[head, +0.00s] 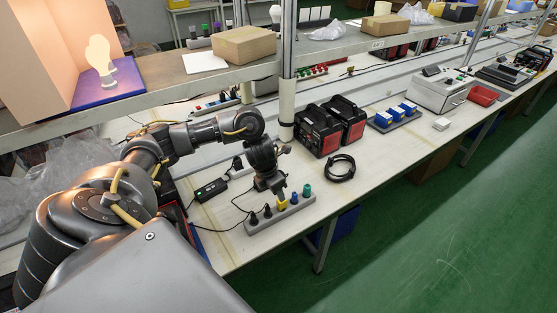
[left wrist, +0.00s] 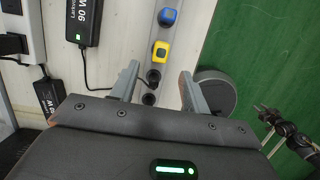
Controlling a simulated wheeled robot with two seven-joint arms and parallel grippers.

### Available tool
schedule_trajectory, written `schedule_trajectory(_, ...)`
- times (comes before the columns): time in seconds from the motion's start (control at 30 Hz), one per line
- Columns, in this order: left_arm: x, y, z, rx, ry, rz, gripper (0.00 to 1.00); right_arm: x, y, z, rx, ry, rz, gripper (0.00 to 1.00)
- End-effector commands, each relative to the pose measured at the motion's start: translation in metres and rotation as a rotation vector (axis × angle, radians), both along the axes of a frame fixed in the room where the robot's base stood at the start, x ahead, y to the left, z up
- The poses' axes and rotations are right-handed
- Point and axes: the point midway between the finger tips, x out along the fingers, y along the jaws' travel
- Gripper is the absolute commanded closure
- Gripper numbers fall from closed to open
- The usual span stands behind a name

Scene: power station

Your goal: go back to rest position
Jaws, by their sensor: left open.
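My left gripper (head: 272,183) hangs over the bench beside a grey holder strip (head: 262,220) with black, yellow and blue-green plugs standing in it. In the left wrist view its two fingers (left wrist: 160,88) are spread apart with nothing held between them. The black plugs (left wrist: 152,78) show in the gap between the fingers, below them. The yellow plug (left wrist: 161,50) and blue plug (left wrist: 168,17) stand further along the strip.
A black adapter with a green light (head: 211,190) lies left of the strip. Two black-red power stations (head: 322,130) and a coiled black cable (head: 339,168) are to the right. A shelf edge (head: 190,84) and an upright post (head: 288,60) stand close to my left arm.

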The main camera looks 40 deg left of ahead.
Motion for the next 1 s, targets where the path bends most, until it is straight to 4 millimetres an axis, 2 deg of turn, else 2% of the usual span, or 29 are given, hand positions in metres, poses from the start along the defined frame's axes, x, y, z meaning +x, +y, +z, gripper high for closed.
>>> schedule_trajectory(0.03,-0.001,0.001,0.013,0.002,-0.005,-0.003,0.54,0.000,0.000,0.004,0.000,0.000,0.000,0.64)
schedule_trajectory(0.1,-0.005,0.002,0.024,0.002,-0.003,-0.001,0.54,0.000,0.000,0.006,0.000,-0.001,0.000,0.64)
schedule_trajectory(0.3,-0.010,0.003,0.044,0.001,-0.001,-0.002,0.54,0.000,0.000,0.010,0.000,-0.001,0.000,0.64)
schedule_trajectory(0.77,-0.011,0.002,0.045,-0.004,0.000,0.001,0.54,0.000,0.000,0.010,0.000,-0.001,0.000,0.64)
schedule_trajectory(0.87,-0.010,-0.015,0.037,-0.035,-0.018,0.013,0.54,0.000,0.000,0.010,0.000,-0.001,0.000,0.64)
schedule_trajectory(0.97,-0.006,-0.060,0.021,-0.129,-0.067,0.067,0.54,0.000,0.000,0.010,0.000,0.000,0.000,0.64)
schedule_trajectory(1.0,-0.006,-0.086,0.014,-0.188,-0.092,0.109,0.54,0.000,0.000,0.010,0.000,0.000,0.000,0.64)
